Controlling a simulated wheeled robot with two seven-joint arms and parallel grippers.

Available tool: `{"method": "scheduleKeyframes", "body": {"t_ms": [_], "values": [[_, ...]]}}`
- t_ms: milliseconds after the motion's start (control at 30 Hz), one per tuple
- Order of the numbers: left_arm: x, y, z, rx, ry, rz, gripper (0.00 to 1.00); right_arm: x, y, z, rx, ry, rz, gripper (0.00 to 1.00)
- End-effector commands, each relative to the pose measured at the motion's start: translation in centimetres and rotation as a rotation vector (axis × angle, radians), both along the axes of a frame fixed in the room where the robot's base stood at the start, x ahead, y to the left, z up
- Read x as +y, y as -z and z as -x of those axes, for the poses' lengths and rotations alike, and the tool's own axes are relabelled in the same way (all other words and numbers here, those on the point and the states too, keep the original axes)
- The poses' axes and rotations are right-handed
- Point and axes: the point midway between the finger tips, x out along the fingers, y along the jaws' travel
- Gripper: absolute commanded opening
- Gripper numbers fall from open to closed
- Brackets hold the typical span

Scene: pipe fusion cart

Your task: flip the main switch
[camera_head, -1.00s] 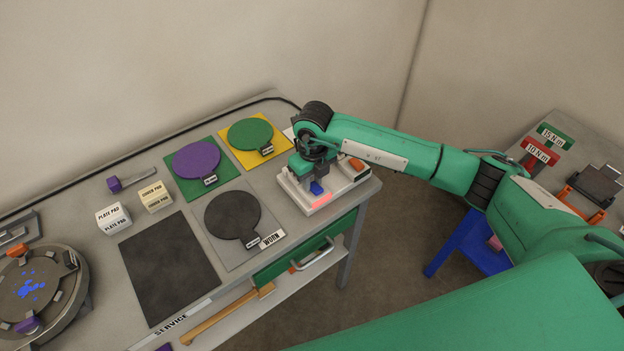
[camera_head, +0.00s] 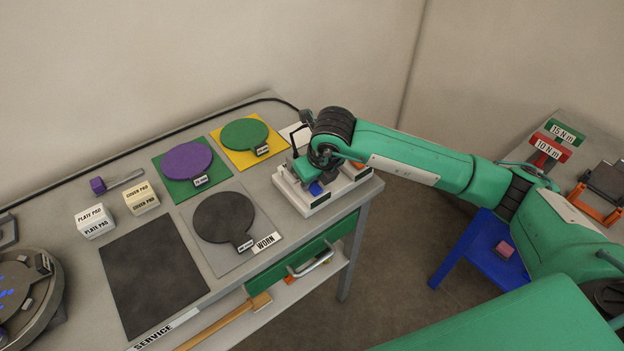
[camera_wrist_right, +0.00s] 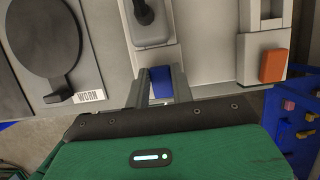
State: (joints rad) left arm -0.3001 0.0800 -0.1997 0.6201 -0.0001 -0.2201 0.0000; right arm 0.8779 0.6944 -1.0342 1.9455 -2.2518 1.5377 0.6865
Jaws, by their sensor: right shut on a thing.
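A white switch box (camera_head: 318,207) sits at the right end of the cart top. A blue switch part (camera_head: 316,188) shows on it; in the right wrist view the blue piece (camera_wrist_right: 162,82) lies between my fingers. My right gripper (camera_head: 309,183) points down at the box and is shut on this blue piece. Its fingers also show in the right wrist view (camera_wrist_right: 161,92). The wrist hides part of the box. My left gripper is not in view.
Green (camera_head: 244,133), purple (camera_head: 187,160) and dark (camera_head: 224,216) round pads lie left of the box. A black mat (camera_head: 152,275) and label blocks (camera_head: 95,221) are farther left. A blue stool (camera_head: 483,250) stands right of the cart. A drawer handle (camera_head: 311,264) protrudes in front.

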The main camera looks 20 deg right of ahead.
Motion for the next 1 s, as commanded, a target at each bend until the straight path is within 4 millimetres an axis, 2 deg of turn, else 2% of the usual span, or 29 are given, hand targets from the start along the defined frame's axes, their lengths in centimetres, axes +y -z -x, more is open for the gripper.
{"method": "scheduleKeyframes", "body": {"t_ms": [67,100,167,200,567,767,1000], "values": [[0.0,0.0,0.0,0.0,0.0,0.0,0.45,0.0,-0.1,-0.1,-0.003,0.001,0.0,0.01],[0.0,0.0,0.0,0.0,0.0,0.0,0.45,0.0,-0.1,-0.1,-0.003,0.0,0.0,0.31],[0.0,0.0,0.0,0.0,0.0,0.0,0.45,0.0,-0.1,-0.1,-0.002,0.0,0.0,0.43],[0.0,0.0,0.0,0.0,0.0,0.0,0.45,0.0,-0.1,-0.1,-0.002,0.0,0.0,0.45],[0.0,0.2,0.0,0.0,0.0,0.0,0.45,-0.1,-0.6,0.1,-0.002,0.0,-0.001,0.45],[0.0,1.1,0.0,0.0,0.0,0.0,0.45,-0.4,-3.8,1.1,-0.006,-0.002,-0.001,0.45],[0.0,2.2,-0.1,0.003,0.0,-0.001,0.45,-1.1,-9.1,2.8,-0.007,0.0,0.0,0.45]]}}
